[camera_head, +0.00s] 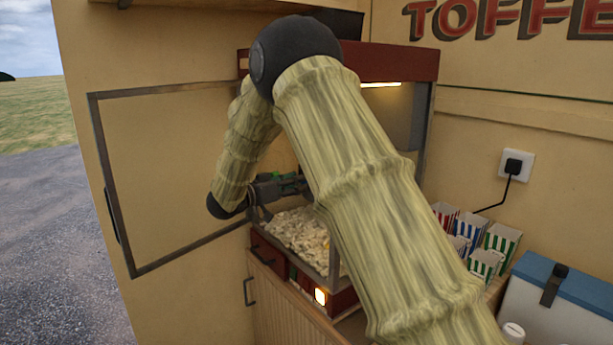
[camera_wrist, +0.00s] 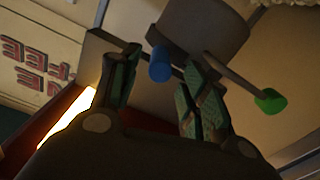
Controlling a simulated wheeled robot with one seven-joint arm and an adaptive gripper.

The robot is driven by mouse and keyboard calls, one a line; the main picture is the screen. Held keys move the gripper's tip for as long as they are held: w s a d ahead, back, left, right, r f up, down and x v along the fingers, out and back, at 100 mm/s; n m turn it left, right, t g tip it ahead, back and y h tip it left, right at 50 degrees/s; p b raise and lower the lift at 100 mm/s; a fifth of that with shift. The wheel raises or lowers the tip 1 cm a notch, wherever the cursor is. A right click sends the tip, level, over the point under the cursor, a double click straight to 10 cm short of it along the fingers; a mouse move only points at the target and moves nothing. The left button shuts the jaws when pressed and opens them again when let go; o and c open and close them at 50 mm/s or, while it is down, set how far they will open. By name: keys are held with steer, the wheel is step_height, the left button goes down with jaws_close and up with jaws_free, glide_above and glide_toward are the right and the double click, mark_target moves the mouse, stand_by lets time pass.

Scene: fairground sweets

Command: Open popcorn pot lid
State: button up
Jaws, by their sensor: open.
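The popcorn pot (camera_wrist: 205,28) is a dark grey cylinder in the wrist view, which is roughly upside down. A blue knob (camera_wrist: 160,66) shows at the pot's edge, and a rod with a green knob (camera_wrist: 268,100) sticks out from it. I cannot make out the lid's seam. My gripper (camera_wrist: 158,57) is open, its two green-padded fingers on either side of the blue knob in the picture; contact cannot be told. In the head view my gripper (camera_head: 283,188) is inside the popcorn machine (camera_head: 400,62), and my arm hides the pot.
The machine's framed glass door (camera_head: 170,88) stands open to the left. Popcorn (camera_head: 297,235) lies heaped on the machine floor below my gripper. Striped cups (camera_head: 502,241) and a blue-lidded cool box (camera_head: 565,295) stand to the right. A lit lamp (camera_wrist: 75,120) is near my gripper.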

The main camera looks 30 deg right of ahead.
steer(key=shift+w+d+p, duration=0.15)
steer(key=shift+d+p, duration=0.4)
steer(key=shift+d, duration=1.5)
jaws_close()
